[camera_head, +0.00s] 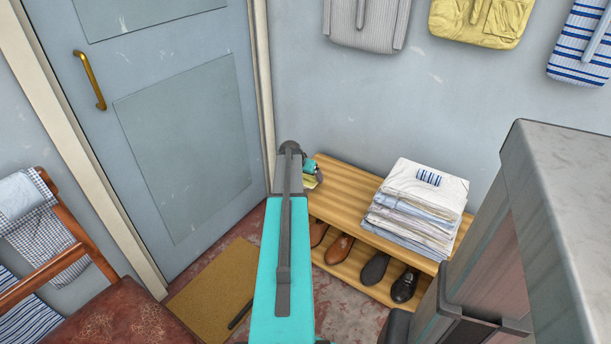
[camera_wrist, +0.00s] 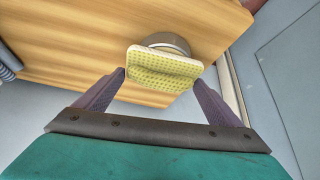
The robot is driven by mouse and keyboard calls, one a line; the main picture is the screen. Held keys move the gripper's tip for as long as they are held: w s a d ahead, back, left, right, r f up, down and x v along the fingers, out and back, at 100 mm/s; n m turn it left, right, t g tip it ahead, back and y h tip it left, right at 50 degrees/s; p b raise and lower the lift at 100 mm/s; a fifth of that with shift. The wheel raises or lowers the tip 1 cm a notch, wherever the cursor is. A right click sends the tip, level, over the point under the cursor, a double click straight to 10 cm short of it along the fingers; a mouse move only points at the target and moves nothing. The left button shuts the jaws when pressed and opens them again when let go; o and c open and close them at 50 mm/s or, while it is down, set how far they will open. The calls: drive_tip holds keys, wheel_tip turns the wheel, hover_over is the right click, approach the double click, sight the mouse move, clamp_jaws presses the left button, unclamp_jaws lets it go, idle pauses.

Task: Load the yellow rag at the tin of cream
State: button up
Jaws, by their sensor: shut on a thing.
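In the wrist view the yellow rag (camera_wrist: 165,68) is a flat dotted pad with a pale edge. It sits between the two dark fingers of my gripper (camera_wrist: 160,77), which is shut on it. The tin of cream (camera_wrist: 168,40) is a round grey thing on the wooden bench, just beyond the rag. The rag hides part of the tin, and I cannot tell whether they touch. In the head view a bit of the yellow rag (camera_head: 311,182) shows beside the end of my arm, over the bench's left end. I cannot make out the tin there.
The wooden bench (camera_head: 345,187) carries a stack of folded shirts (camera_head: 420,200) at its right, with several shoes (camera_head: 340,249) on the shelf below. A grey machine (camera_head: 560,220) stands at the right. A door (camera_head: 170,110), doormat (camera_head: 212,290) and chair (camera_head: 90,290) are at the left.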

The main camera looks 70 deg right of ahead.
drive_tip(key=shift+r, duration=0.15)
drive_tip(key=shift+r+p, duration=1.7)
drive_tip(key=shift+r, duration=1.65)
drive_tip(key=shift+w, duration=0.1)
